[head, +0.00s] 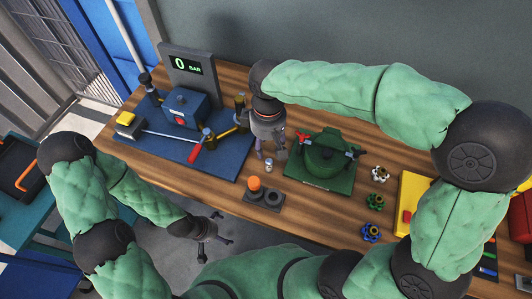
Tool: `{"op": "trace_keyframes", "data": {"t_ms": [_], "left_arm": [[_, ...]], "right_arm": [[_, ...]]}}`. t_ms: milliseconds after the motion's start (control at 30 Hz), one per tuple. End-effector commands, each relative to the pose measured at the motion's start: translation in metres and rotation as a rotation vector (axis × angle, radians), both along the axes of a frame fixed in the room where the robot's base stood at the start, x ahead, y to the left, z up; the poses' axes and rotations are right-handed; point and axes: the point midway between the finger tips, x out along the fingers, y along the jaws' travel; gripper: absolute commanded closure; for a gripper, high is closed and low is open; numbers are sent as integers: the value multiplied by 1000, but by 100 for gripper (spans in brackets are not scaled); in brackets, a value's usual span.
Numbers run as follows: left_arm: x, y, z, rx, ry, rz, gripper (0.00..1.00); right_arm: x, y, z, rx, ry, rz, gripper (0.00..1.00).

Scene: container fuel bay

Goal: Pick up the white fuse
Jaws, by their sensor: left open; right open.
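A small pale cylinder, which looks like the white fuse (268,165), stands on the wooden bench near its front edge, left of the green device. My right gripper (271,155) points down just above and behind it with its fingers apart. Whether the fingertips reach around the fuse I cannot tell. My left gripper (222,228) is open and empty, in front of the bench and over the floor.
A dark block (264,199) with an orange-topped piece (254,183) stands just in front. The green device (325,160) is close on the right. White, green and blue handwheels (379,174) lie further right. A blue board (226,165) with a pump and gauge display (187,67) is left.

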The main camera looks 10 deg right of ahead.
Motion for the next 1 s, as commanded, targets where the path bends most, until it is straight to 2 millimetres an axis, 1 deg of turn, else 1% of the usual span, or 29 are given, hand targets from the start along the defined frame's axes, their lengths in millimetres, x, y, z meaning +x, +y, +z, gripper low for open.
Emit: {"op": "trace_keyframes", "data": {"t_ms": [300,400,567,800,900,1000], "left_arm": [[-1,0,-16,0,2,-1,0],[-1,0,-19,0,2,-1,0],[-1,0,-23,0,1,0,0],[-1,0,-41,0,1,0,0],[-1,0,-44,0,1,0,0],[-1,0,-44,0,1,0,0]], "right_arm": [[-1,0,-45,-1,3,0,51],[-1,-1,-53,0,2,0,51],[-2,-1,-62,0,1,0,51],[-6,-2,-95,-1,3,0,51],[-6,-2,-105,0,2,-1,51],[-6,-2,-107,0,1,-1,51]]}}
